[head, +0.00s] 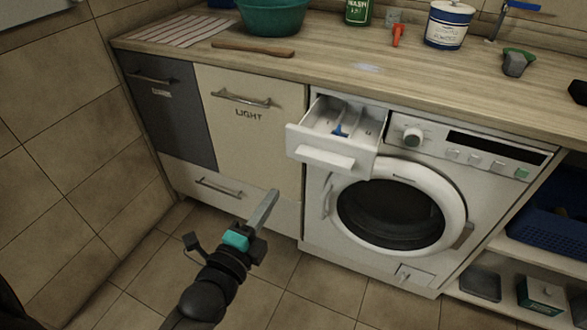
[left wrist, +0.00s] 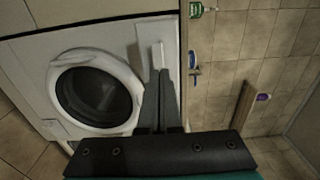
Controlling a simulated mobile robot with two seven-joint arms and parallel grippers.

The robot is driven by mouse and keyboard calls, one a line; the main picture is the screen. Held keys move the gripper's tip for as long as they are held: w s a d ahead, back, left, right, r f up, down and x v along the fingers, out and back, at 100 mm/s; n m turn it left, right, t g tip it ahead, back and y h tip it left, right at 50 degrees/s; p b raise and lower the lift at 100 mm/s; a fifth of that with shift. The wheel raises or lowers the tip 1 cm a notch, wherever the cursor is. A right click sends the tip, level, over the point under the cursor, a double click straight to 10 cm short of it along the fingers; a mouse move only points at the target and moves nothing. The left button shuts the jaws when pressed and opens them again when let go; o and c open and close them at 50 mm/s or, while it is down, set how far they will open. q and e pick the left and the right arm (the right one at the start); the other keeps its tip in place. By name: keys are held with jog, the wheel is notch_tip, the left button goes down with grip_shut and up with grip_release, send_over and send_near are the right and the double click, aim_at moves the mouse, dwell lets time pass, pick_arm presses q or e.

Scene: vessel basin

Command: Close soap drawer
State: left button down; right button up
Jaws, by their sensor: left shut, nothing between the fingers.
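The soap drawer (head: 310,147) is pulled out from the upper left of the white washing machine (head: 320,225). Its open compartments show, with a small blue part inside, and its front has a pale bar handle. In the left wrist view the drawer (left wrist: 146,42) is just beyond my fingertips. My left gripper (head: 271,194) is shut and empty, below and to the left of the drawer front in the head view and apart from it. Its closed fingers also show in the left wrist view (left wrist: 159,75). My right gripper is not in view.
A wooden counter (head: 330,68) runs above the machine, with a green basin (head: 272,18), a wooden utensil (head: 253,49) and a white tin (head: 447,26) on it. Cabinets (head: 250,130) stand left of the machine. Open shelves with a blue basket (head: 552,228) are at right. The floor in front is clear.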

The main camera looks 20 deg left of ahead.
pick_arm(q)
jog(key=b, duration=0.3)
send_near(300, 156)
jog(key=w, duration=0.4)
jog(key=shift+w+f, duration=0.15)
jog(key=shift+w, duration=1.3)
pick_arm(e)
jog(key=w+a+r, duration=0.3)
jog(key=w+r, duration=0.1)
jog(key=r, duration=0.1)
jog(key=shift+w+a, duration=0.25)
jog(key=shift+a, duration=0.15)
pick_arm(q)
jog(key=shift+w, duration=0.1)
